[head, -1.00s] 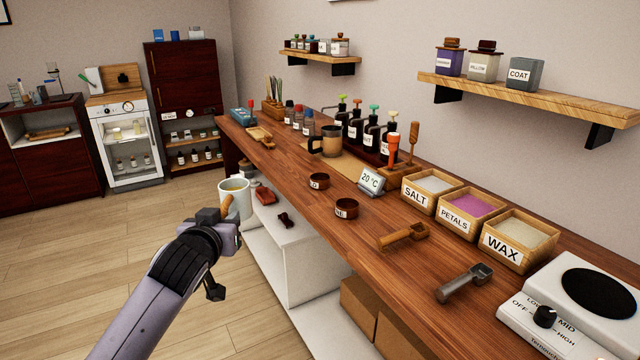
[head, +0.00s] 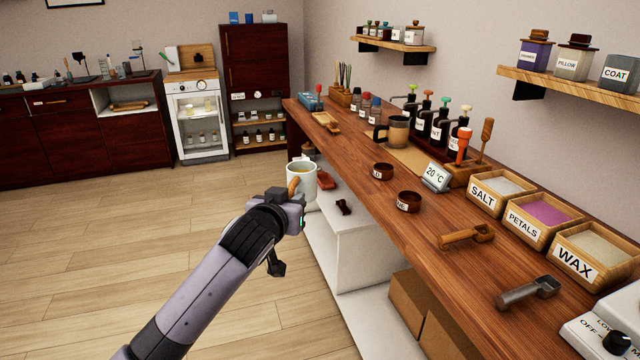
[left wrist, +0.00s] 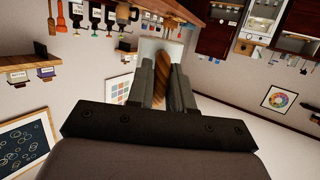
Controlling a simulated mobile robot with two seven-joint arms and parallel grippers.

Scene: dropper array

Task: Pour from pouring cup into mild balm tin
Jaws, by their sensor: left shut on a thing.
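My left gripper (head: 290,196) is shut on the wooden handle of a white pouring cup (head: 302,184). The cup is upright, with yellowish liquid inside, in the air beside the counter's left edge. The left wrist view shows the wooden handle (left wrist: 161,92) between the two fingers, with the white cup (left wrist: 160,50) beyond. Two small round brown tins stand on the counter: one farther back (head: 382,171) and one nearer (head: 408,202). Their labels are too small to read for sure, so I cannot tell which is mild. My right gripper is not in view.
The wooden counter (head: 450,270) holds a mug (head: 396,131), pump bottles, a 20 °C display (head: 436,177), a wooden scoop (head: 466,236), a metal scoop (head: 527,292) and labelled boxes of salt, petals and wax. The counter around the tins is clear. A white shelf unit (head: 365,250) is below.

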